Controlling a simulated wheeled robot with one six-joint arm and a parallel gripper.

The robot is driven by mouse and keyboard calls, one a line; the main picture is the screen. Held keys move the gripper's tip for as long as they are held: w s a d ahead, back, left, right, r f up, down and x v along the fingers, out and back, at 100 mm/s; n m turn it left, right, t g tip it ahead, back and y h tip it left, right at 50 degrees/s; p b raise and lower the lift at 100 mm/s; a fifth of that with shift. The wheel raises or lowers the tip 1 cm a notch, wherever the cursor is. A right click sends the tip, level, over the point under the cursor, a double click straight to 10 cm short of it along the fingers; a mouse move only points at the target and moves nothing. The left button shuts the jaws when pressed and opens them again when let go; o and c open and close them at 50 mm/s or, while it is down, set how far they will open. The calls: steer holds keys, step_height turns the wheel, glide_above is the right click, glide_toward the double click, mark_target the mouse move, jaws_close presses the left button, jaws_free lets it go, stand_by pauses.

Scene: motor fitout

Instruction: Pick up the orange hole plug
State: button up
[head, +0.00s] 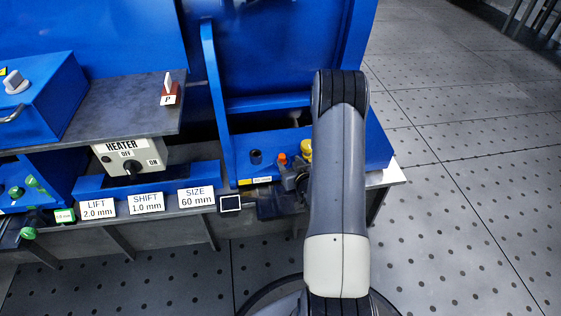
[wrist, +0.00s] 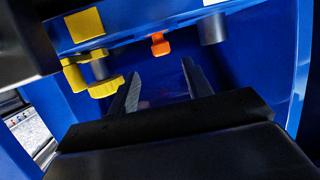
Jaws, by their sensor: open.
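The orange hole plug (head: 282,158) stands on the blue surface at the right end of the bench, between a dark cylinder and a yellow knobbed part. In the wrist view the orange plug (wrist: 159,44) shows small, beyond the fingertips and roughly between their lines. My gripper (head: 289,176) is close to the plug in the head view, partly hidden by my arm. In the wrist view my gripper (wrist: 158,76) has its two fingers apart with nothing between them. It does not appear to touch the plug.
The dark cylinder (head: 256,156) and the yellow part (head: 306,148) stand close on either side of the plug. A blue upright frame (head: 217,100) rises at the left. A heater switch box (head: 130,157) and lettered signs lie further left. Open floor (head: 470,180) is at the right.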

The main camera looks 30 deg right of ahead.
mark_target(283, 156)
steer(key=shift+x, duration=0.9)
steer(key=x, duration=0.1)
steer(key=b+x, duration=0.1)
steer(key=x, duration=0.1)
steer(key=b+x, duration=0.1)
steer(key=shift+w+a+f, duration=0.1)
steer(key=shift+a+f, duration=0.15)
steer(key=shift+f, duration=0.05)
steer(key=shift+w, duration=0.5)
steer(key=shift+c, duration=0.5)
steer(key=c, duration=0.9)
